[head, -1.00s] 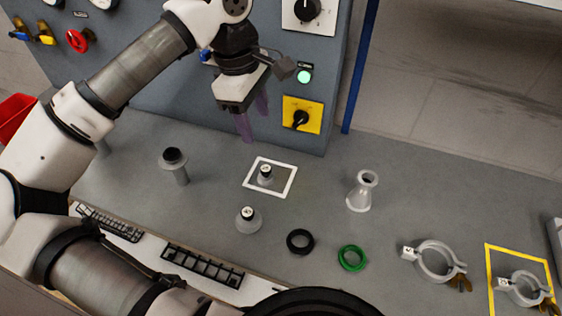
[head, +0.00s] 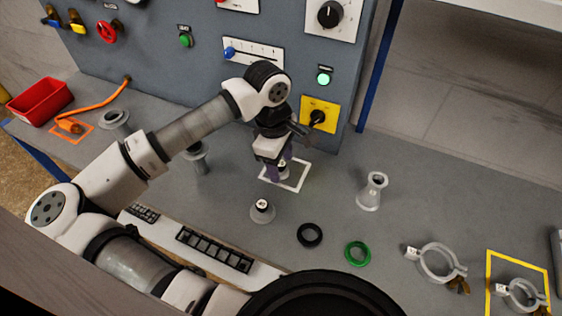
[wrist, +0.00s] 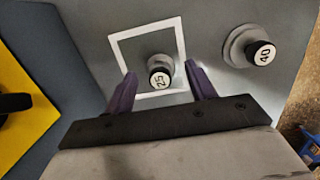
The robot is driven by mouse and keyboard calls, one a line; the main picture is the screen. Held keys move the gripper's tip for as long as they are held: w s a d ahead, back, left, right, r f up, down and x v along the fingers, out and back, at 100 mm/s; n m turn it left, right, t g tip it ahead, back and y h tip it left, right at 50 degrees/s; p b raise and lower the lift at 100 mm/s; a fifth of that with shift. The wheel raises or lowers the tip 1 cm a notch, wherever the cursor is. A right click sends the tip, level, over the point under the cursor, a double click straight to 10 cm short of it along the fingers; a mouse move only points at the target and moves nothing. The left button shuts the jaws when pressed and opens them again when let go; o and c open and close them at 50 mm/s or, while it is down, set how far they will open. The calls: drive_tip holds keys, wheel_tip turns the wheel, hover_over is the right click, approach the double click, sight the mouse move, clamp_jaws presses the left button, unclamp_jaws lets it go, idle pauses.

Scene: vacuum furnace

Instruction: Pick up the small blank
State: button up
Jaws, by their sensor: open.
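The small blank, a grey flange with a white top cap marked 25, lies inside a white square outline on the grey bench. It shows in the wrist view (wrist: 160,68) between my fingers. In the head view the small blank (head: 283,170) is partly covered by my gripper (head: 277,173). My gripper is open, with its two purple fingers pointing down, one on each side of the blank; in the wrist view (wrist: 161,78) a gap shows beside each finger. A larger blank marked 40 (head: 262,210) stands closer to the front, also in the wrist view (wrist: 248,47).
A black ring (head: 309,235), a green ring (head: 358,254) and a grey conical fitting (head: 372,191) are to the right. Two clamps (head: 438,264) lie farther right. A flanged post (head: 198,160) stands left.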

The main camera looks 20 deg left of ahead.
drive_tip(key=shift+f, duration=0.35)
drive_tip(key=shift+c, duration=0.4)
drive_tip(key=c, duration=1)
